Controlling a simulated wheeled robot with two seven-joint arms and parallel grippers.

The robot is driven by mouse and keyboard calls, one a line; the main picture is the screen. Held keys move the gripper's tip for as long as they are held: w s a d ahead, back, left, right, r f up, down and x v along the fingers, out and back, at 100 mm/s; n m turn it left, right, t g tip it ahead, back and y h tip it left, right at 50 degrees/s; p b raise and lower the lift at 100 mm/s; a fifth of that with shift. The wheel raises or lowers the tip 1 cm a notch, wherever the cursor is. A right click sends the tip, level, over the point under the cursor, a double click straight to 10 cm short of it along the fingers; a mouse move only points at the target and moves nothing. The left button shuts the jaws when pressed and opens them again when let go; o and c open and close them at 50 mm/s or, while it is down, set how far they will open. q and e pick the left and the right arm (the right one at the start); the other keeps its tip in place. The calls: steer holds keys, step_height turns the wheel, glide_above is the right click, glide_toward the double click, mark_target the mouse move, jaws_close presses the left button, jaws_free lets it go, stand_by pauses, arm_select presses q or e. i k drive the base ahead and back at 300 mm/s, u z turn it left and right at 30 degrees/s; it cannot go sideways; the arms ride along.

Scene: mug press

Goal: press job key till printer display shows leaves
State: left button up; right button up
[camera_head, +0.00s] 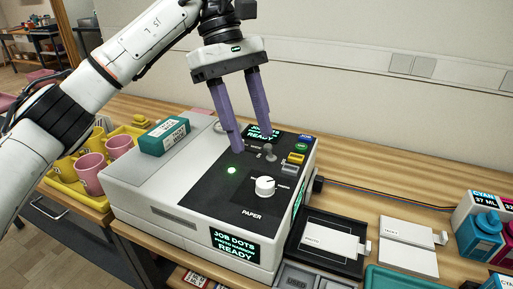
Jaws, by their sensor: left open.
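The printer (150,185) is a pale grey box with a black control panel (205,190). Its front display (235,245) reads JOB DOTS and READY in green, with a smaller line between. A top display (259,131), partly hidden by my finger, also shows READY. A small blue piece marked JOB (305,138) sits at the panel's far right corner, beside a green round button (301,147). My left gripper (250,143) is open and empty, its purple fingers pointing down over the panel's far part, left of the JOB piece. I cannot tell whether the fingertips touch. My right gripper is out of view.
The panel also has a grey lever (268,152), yellow and grey keys and a white PAPER knob (265,186). A green box (165,136) lies on the printer's left top. Pink mugs (91,172) stand at left; a black tray (328,242) and ink bottles (478,235) are right.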

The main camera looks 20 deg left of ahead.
mark_target(302, 137)
steer(key=k, duration=1)
